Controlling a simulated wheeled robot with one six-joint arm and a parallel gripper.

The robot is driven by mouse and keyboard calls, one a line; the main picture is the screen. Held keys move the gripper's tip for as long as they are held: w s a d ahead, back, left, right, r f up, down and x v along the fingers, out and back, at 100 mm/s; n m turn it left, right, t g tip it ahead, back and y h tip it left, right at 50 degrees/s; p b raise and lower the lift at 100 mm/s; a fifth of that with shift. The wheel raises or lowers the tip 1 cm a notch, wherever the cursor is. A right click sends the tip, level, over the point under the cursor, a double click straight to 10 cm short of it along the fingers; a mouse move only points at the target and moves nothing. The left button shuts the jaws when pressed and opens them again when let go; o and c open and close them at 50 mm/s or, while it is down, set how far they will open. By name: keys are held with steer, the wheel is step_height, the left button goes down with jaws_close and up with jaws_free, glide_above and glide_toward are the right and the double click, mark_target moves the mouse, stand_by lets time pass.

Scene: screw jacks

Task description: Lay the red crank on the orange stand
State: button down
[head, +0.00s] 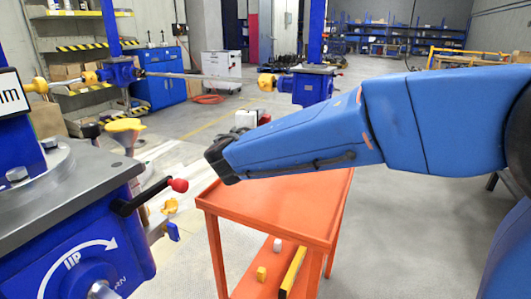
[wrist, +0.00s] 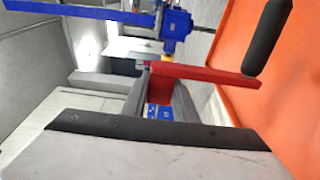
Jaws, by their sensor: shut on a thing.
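The red crank (wrist: 215,74) shows in the wrist view as a red bar with a black grip (wrist: 267,38) at its right end. My gripper (wrist: 160,88) is shut on the crank near the bar's left end. The orange stand (head: 285,190) is a cart with a flat, bare top in the middle of the head view. Its orange surface also fills the right side of the wrist view (wrist: 295,110), with the crank's grip overlapping it. In the head view my arm reaches over the stand from the right, and the crank and fingertips are hidden.
A blue screw jack (head: 75,240) with a grey top stands at left; its black handle with a red knob (head: 179,185) sticks out towards the stand. Small yellow and white items lie on the stand's lower shelf (head: 255,285). More blue jacks (head: 308,85) stand behind.

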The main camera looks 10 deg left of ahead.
step_height(320, 180, down, 7)
stand_by(0.6)
steer(key=shift+f, duration=0.15)
steer(key=c, duration=1.4)
jaws_free()
steer(key=shift+c, duration=0.2)
steer(key=s+a, duration=0.1)
steer(key=s, duration=1.1)
steer(key=shift+a, duration=0.2)
